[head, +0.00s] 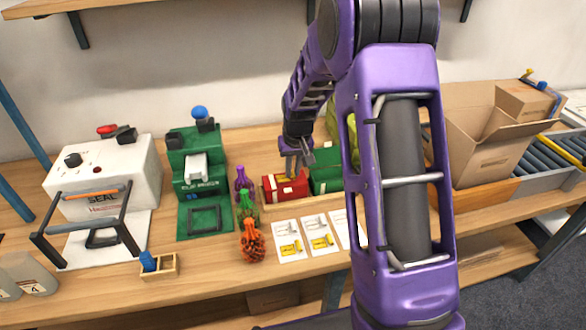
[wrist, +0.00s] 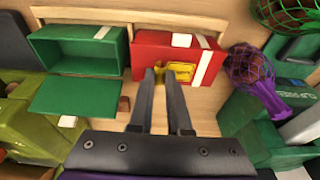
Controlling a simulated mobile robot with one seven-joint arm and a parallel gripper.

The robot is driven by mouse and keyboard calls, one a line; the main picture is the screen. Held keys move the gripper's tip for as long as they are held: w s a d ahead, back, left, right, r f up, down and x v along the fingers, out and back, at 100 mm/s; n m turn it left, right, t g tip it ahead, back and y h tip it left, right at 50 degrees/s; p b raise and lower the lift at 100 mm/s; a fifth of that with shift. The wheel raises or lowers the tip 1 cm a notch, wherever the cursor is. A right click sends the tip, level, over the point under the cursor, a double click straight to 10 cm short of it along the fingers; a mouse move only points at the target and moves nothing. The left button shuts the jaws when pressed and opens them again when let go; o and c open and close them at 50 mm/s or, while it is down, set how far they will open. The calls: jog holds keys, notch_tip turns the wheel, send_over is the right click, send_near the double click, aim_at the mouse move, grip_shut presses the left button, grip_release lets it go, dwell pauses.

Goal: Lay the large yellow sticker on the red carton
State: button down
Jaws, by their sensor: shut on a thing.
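The red carton (head: 271,190) stands on the bench beside a green carton, with pale patches and a white strip on it. In the wrist view the red carton (wrist: 208,56) is at the top middle. The large yellow sticker (wrist: 182,71) shows at my fingertips, in front of the red carton's lower part. My gripper (wrist: 160,74) is shut on the sticker, which reaches out to the right of the fingers. In the head view my gripper (head: 291,168) is right at the red carton. I cannot tell whether the sticker touches the carton.
A green carton (head: 326,172) stands close to the right of the red one. White cards (head: 289,246) with yellow stickers lie in front. Purple, green and orange net bags (head: 251,243) stand to the left. A green machine (head: 197,165) and a white sealer (head: 100,172) stand farther left.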

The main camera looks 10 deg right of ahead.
dwell(0.4)
jog(key=c, duration=0.8)
grip_release()
jog(key=shift+r, duration=0.1)
jog(key=shift+w+p+v, duration=0.25)
jog(key=shift+p+v, duration=0.4)
jog(key=shift+v, duration=0.45)
jog(key=shift+w+p+v, duration=0.25)
jog(key=shift+p+v, duration=0.4)
jog(key=shift+v, duration=0.45)
jog(key=shift+w+p+v, duration=0.25)
jog(key=shift+p+v, duration=0.4)
jog(key=shift+v, duration=0.4)
jog(key=shift+r, duration=0.25)
